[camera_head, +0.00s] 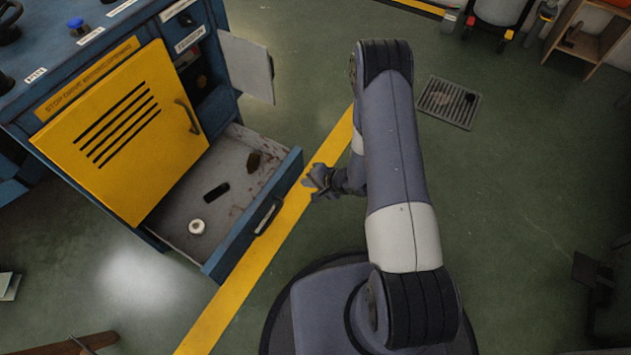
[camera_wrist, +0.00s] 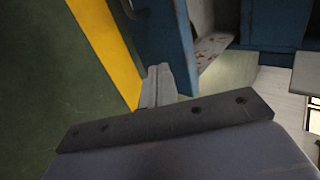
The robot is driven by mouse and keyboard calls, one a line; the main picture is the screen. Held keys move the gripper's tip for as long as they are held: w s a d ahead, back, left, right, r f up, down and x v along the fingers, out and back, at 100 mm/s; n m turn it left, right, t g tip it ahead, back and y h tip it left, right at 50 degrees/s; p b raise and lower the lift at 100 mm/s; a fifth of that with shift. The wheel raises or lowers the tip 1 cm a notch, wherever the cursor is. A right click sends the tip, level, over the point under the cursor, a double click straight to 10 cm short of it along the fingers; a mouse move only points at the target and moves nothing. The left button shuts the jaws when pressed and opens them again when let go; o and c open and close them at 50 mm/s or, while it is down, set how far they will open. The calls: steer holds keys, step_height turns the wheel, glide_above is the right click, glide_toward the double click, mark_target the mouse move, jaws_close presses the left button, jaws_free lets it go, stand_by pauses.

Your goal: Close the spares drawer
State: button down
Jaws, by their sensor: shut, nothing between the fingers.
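The spares drawer (camera_head: 230,256) is pulled out at the bottom of the blue machine cabinet, with its blue front and dark bar handle (camera_head: 268,217) facing lower right. Inside lie a white ring (camera_head: 196,226), a black piece (camera_head: 216,192) and a brown piece (camera_head: 254,160). My gripper (camera_head: 318,180) is shut and empty, just outside the drawer front near its right end. In the wrist view the shut fingertips (camera_wrist: 158,76) point at the blue drawer front (camera_wrist: 165,45). I cannot tell whether they touch it.
A yellow cabinet door (camera_head: 130,130) with black slots stands above the drawer. A grey panel (camera_head: 246,66) sticks out from the cabinet's right side. A yellow floor stripe (camera_head: 240,275) passes under the drawer front. The green floor to the right is mostly clear, with a drain grate (camera_head: 448,102).

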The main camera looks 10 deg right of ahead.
mark_target(283, 177)
steer(key=shift+w+a+f+b, duration=0.4)
steer(key=shift+w+a, duration=0.3)
steer(key=shift+a, duration=0.2)
steer(key=shift+w+a+f+b, duration=0.35)
steer(key=shift+w+a+f, duration=0.15)
steer(key=shift+w+a, duration=0.35)
steer(key=shift+w+a+f+b, duration=0.4)
steer(key=shift+w+a, duration=0.2)
steer(key=shift+a, duration=0.4)
